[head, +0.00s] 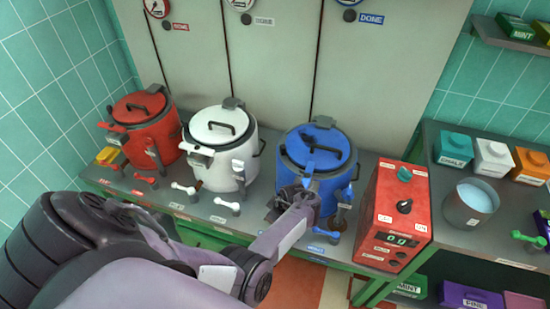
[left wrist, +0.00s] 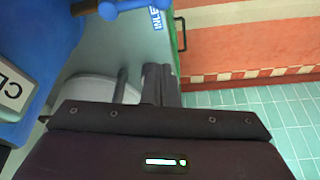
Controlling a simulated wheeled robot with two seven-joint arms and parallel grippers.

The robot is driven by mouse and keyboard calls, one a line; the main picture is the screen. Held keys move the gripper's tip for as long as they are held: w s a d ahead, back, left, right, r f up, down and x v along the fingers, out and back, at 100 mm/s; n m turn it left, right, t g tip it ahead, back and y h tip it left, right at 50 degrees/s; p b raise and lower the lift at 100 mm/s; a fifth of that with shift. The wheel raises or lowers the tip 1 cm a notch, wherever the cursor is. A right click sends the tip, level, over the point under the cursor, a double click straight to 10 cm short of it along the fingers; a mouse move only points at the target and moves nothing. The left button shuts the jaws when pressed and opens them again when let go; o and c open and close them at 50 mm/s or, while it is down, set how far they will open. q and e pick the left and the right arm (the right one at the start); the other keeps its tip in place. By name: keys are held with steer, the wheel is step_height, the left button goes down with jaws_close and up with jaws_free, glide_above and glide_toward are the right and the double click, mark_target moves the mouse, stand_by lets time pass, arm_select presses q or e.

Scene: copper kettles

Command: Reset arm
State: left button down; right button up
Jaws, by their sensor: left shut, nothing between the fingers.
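My left arm comes in from the left in the head view. Its gripper (head: 293,197) is in front of the blue kettle (head: 324,185) and hides part of its lower front. In the left wrist view the two fingers (left wrist: 159,82) are together with nothing between them. Whether they touch the kettle is unclear. A blue body with a white label (left wrist: 15,92) fills the left of that view, and a blue handle (left wrist: 120,8) is at its top. My right gripper is in neither view.
A red kettle (head: 148,137) and a white kettle (head: 226,160) stand left of the blue one on the counter. A red control box (head: 393,220) stands to its right. A grey pot (head: 470,205) and several small boxes are on the right-hand bench (head: 455,240).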

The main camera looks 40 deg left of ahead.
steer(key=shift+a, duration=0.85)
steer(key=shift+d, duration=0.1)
